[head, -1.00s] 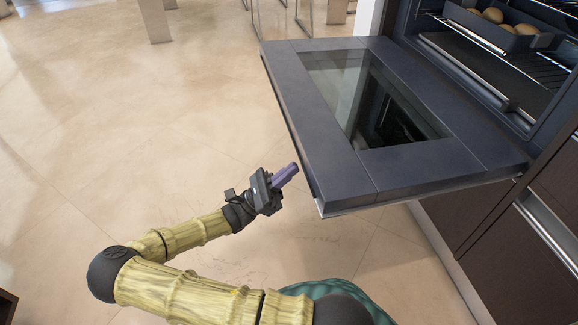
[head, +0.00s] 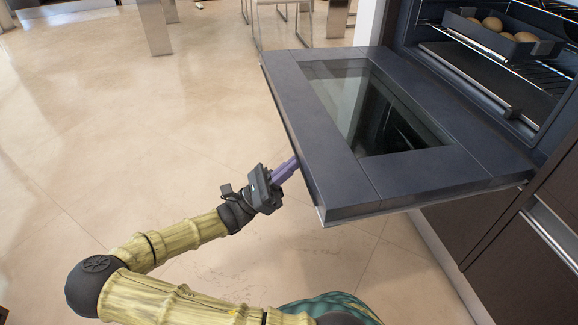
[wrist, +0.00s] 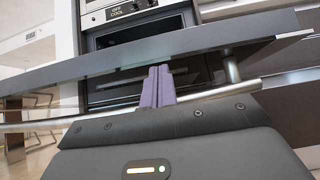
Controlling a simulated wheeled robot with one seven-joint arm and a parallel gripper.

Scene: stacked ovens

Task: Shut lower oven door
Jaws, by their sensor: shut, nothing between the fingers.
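The lower oven door (head: 340,190) is folded down and open, lying about flat, with a dark glass window (head: 375,105) in its middle. My gripper (head: 293,162) is at the door's outer left edge, its purple fingers shut and empty. In the head view the fingertips meet the door's edge and look partly hidden by it. In the wrist view the shut fingers (wrist: 160,72) point at the underside of the door slab (wrist: 215,38), close to a metal handle bar (wrist: 245,88). I cannot tell whether they touch the door or the bar.
Inside the open oven (head: 485,75) a dark tray (head: 510,45) holds several round brown items on a rack. Dark cabinet drawers (head: 530,230) stand below right. Chair and table legs (head: 155,30) are at the back. The tiled floor (head: 150,110) left of the door is clear.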

